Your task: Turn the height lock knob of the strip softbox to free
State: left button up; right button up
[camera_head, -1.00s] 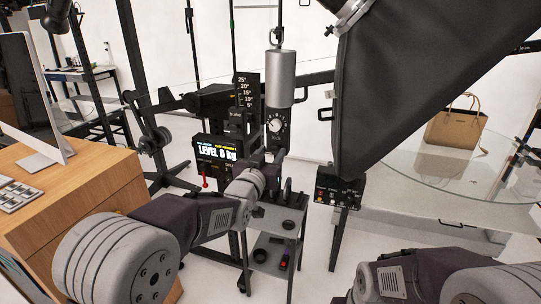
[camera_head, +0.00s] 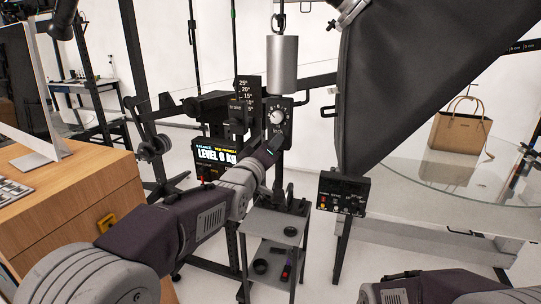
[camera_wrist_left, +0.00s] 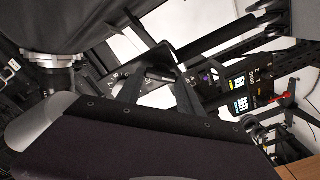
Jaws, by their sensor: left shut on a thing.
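The strip softbox (camera_head: 430,75) is the big black panel hanging at the upper right; part of a black fabric shape also fills the upper left of the left wrist view (camera_wrist_left: 70,20). A white-marked round dial (camera_head: 278,116) sits on a black plate under a silver cylinder. My left gripper (camera_head: 274,146) is at the lower edge of this plate, below the dial. In the left wrist view its fingers (camera_wrist_left: 160,80) stand either side of a small dark part, seemingly the height lock knob (camera_wrist_left: 160,74). The knob's setting is not readable. My right gripper is out of view.
A display reading LEVEL (camera_head: 216,155) stands left of the gripper. A grey shelf cart (camera_head: 275,225) is below it. A small control box (camera_head: 342,193) and a glass turntable (camera_head: 440,172) with a tan handbag (camera_head: 460,132) are right. A wooden desk (camera_head: 80,190) is left.

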pick_arm(q)
jog(key=shift+f+n+b, duration=0.15)
jog(key=shift+n+b, duration=1.3)
jog(key=shift+n, duration=2.75)
jog(key=o, duration=1.4)
jog(key=shift+w, duration=0.1)
jog(key=b+v, duration=0.2)
jog(key=v, duration=0.7)
